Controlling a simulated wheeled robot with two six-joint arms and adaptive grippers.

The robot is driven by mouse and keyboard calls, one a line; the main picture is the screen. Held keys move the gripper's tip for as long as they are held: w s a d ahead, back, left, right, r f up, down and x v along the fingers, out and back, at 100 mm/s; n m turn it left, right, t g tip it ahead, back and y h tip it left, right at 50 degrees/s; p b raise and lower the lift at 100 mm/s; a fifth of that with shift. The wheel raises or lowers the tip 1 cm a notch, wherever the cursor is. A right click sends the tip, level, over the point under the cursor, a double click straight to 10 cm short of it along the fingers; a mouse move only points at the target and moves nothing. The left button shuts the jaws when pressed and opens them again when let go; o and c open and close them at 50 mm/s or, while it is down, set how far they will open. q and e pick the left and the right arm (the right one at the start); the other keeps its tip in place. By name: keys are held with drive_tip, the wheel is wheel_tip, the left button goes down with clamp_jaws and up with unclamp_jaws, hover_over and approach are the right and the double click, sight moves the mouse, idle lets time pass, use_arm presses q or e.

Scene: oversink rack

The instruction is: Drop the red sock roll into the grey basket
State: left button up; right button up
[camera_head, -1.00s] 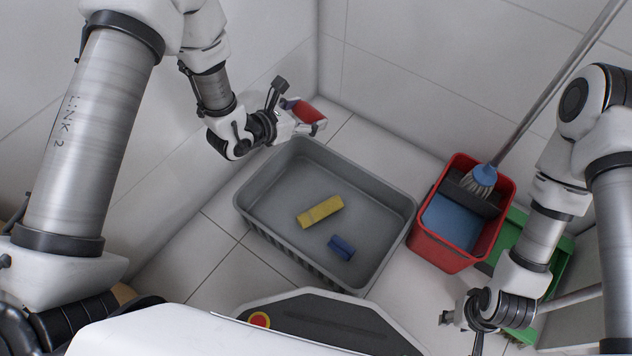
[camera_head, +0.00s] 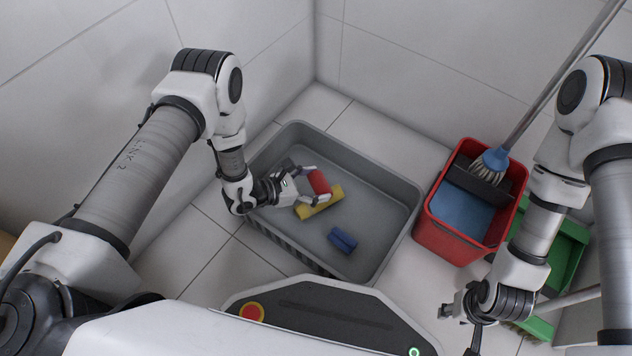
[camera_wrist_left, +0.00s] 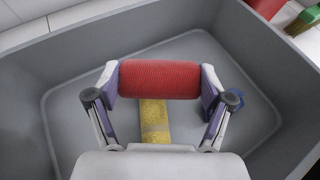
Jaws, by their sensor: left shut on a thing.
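The red sock roll (camera_head: 319,182) is held between the fingers of my left gripper (camera_head: 314,184), which is shut on it. In the left wrist view the red sock roll (camera_wrist_left: 159,80) spans the gap between both fingertips. The grey basket (camera_head: 398,188) stands on the floor, and the held roll is over its inside, above a yellow roll (camera_head: 318,204). The basket floor also shows below the roll in the left wrist view. My right gripper (camera_head: 449,310) is at the lower right, away from the basket; its finger opening is too small to tell.
A blue roll (camera_head: 342,240) lies in the basket near the yellow one. A red bucket (camera_head: 447,243) with a mop (camera_head: 490,165) stands right of the basket. A green container (camera_head: 567,262) is further right. Tiled walls close in behind the basket.

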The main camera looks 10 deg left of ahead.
use_arm(q)
drive_tip(key=shift+f+b, duration=0.35)
drive_tip(key=shift+f, duration=0.5)
use_arm(e)
drive_tip(key=shift+f, duration=0.75)
use_arm(q)
drive_tip(key=shift+r, duration=0.1)
drive_tip(key=o, duration=0.8)
drive_tip(key=v, duration=1.2)
